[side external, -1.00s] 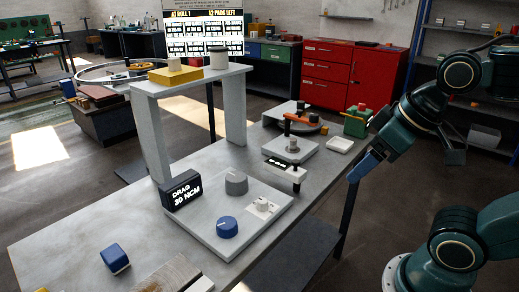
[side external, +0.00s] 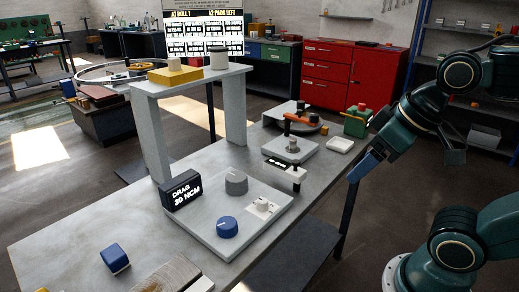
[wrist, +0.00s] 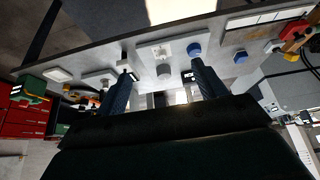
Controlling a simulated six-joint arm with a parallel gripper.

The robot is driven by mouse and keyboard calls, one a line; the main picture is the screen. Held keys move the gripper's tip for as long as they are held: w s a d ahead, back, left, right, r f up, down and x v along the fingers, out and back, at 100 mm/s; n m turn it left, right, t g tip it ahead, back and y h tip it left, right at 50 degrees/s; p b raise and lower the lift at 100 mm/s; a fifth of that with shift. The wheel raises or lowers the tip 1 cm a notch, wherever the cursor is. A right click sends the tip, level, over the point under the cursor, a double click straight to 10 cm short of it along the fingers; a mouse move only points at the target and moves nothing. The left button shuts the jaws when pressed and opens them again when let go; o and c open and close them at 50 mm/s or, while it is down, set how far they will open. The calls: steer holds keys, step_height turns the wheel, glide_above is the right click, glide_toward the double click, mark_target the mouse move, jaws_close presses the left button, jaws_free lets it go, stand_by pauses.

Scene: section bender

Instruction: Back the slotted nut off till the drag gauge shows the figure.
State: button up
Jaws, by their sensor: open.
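The dark drag gauge (side external: 181,191) stands on a grey base plate (side external: 205,232) and reads "DRAG 30 NCM". The plate carries a grey knob (side external: 236,182), a blue knob (side external: 227,227) and a small white knob on a square pad (side external: 262,205). Behind it, a short grey cylinder (side external: 294,144) stands on a raised plate. I cannot tell which piece is the slotted nut; no slot shows clearly. My gripper (side external: 366,166) is at the bench's right edge, apart from these parts. In the wrist view, my gripper's (wrist: 160,70) two fingers are spread and empty.
A grey bridge stand (side external: 190,82) over the bench holds a yellow block (side external: 175,75) and a cylinder. A green box (side external: 356,122) and a white tray (side external: 340,146) lie near my gripper. A blue block (side external: 115,257) sits at the front. The bench's left front is mostly clear.

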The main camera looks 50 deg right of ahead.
steer(key=m+g, duration=0.4)
steer(key=g, duration=0.2)
glide_above(227, 222)
step_height(227, 222, down, 9)
steer(key=shift+f, duration=0.15)
steer(key=shift+f, duration=0.1)
step_height(227, 222, down, 14)
steer(key=shift+r, duration=0.2)
stand_by(0.4)
steer(key=c, duration=1)
